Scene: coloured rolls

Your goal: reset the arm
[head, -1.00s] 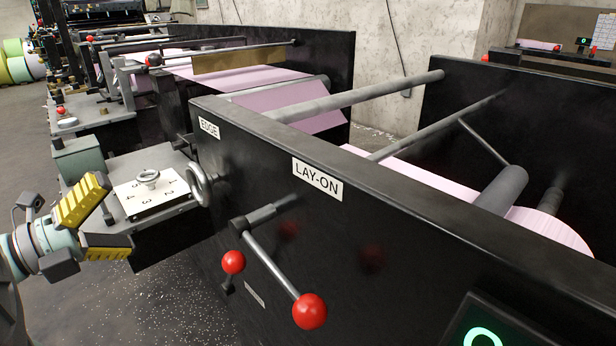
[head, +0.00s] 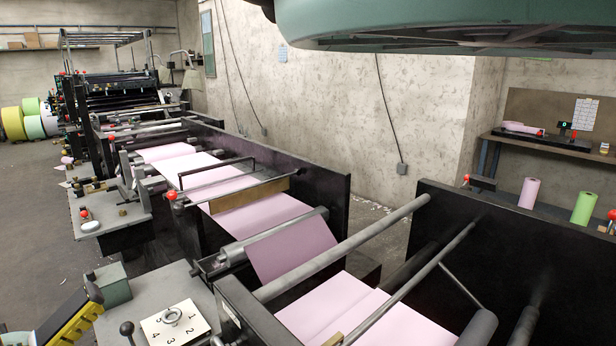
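My gripper (head: 78,316) is at the bottom left corner of the head view, cut off by the frame edge. One yellow ribbed finger pad shows, slanting up to the right. The other finger is not clearly visible, so its opening is unclear. The visible finger is left of the grey shelf with a white numbered dial plate (head: 174,328), and I see nothing held.
A pink web (head: 290,246) runs through the black-sided machine (head: 320,202). A pink roll (head: 529,192) and a green roll (head: 583,207) stand at the right. A bench (head: 555,143) is against the back wall. Open floor (head: 32,200) lies at the left.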

